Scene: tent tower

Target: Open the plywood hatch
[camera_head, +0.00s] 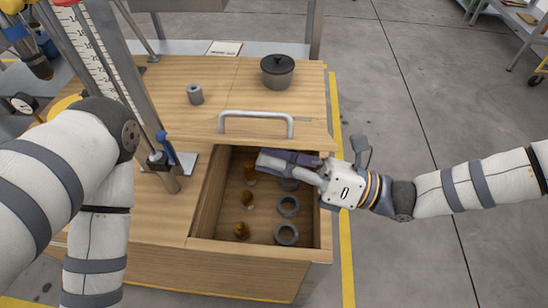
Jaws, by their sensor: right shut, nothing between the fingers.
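The plywood hatch (207,134) is a light wood panel with a grey bar handle (255,116). It stands away from its opening in the wooden cabinet top and looks tilted up, with its near edge above the far part of the opening. My right gripper (272,162) is shut and empty. Its fingers reach in from the right, at the far part of the opening by the hatch's near edge. I cannot tell whether they touch the hatch. My left arm shows at the left, but its gripper is out of view.
The open compartment (207,205) holds several amber pieces (247,200) and grey rings (288,206). A lidded dark pot (277,72) and a small grey cylinder (195,94) stand on the top behind the hatch. A metal post with a blue clamp (167,150) stands left of the opening.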

